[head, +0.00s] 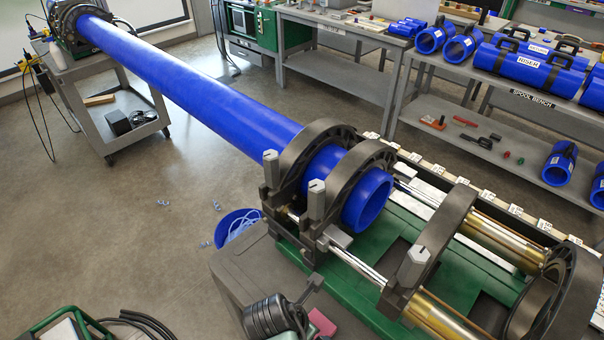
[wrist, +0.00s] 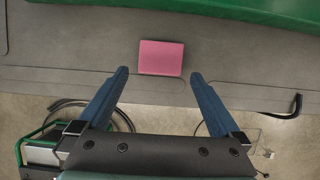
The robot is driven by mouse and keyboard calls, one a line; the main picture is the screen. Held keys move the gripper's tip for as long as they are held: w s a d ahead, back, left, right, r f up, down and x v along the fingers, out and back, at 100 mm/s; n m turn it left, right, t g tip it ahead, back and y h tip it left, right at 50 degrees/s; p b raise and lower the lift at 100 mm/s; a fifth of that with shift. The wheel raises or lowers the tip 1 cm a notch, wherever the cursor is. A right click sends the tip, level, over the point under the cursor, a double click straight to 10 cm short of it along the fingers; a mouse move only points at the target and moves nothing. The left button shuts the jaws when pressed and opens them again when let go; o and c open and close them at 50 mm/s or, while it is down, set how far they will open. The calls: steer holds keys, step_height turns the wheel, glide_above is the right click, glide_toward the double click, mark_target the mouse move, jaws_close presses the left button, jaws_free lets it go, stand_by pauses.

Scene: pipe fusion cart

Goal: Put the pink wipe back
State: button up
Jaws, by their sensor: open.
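The pink wipe (wrist: 161,57) lies flat on the grey cart top (wrist: 60,45) in the wrist view. It is a small folded rectangle, close to the cart's edge. In the head view the pink wipe (head: 322,323) shows at the bottom, partly hidden by my dark gripper and wrist (head: 275,316). In the wrist view my gripper (wrist: 157,75) is open, with two blue fingers wide apart. The wipe appears between and beyond the fingertips. Nothing is held. I cannot tell the height of the fingers above the wipe.
The green fusion machine (head: 465,290) with dark clamp rings holds a long blue pipe (head: 210,90) beside the grey top. A blue bucket (head: 237,226) stands on the floor beside the cart. A bench with blue spools (head: 540,65) is at the back right. Green-framed equipment (wrist: 40,150) is below left.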

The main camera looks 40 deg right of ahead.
steer(key=v, duration=0.6)
steer(key=shift+r, duration=0.1)
steer(key=w+a+r+m+t, duration=0.2)
steer(key=w+r+m+t, duration=0.15)
steer(key=w+r, duration=0.45)
steer(key=w+a+r+m+t, duration=0.25)
steer(key=w+r+t, duration=0.25)
steer(key=r, duration=0.7)
steer(key=w+a+r+m+t, duration=0.25)
steer(key=w+r+t, duration=0.3)
steer(key=r, duration=0.45)
steer(key=a+r+m+t, duration=0.2)
steer(key=r, duration=0.6)
steer(key=a+r+m+t, duration=0.3)
steer(key=r, duration=0.5)
steer(key=s+a+r+m+t+y, duration=0.2)
steer(key=s+r, duration=0.4)
steer(key=r, duration=0.3)
steer(key=s+a+r+m+t+y, duration=0.2)
steer(key=s+r+t, duration=0.4)
steer(key=r, duration=0.4)
steer(key=s+a+m, duration=0.1)
steer(key=a, duration=0.1)
steer(key=shift+a+y, duration=0.3)
steer(key=shift+a, duration=0.1)
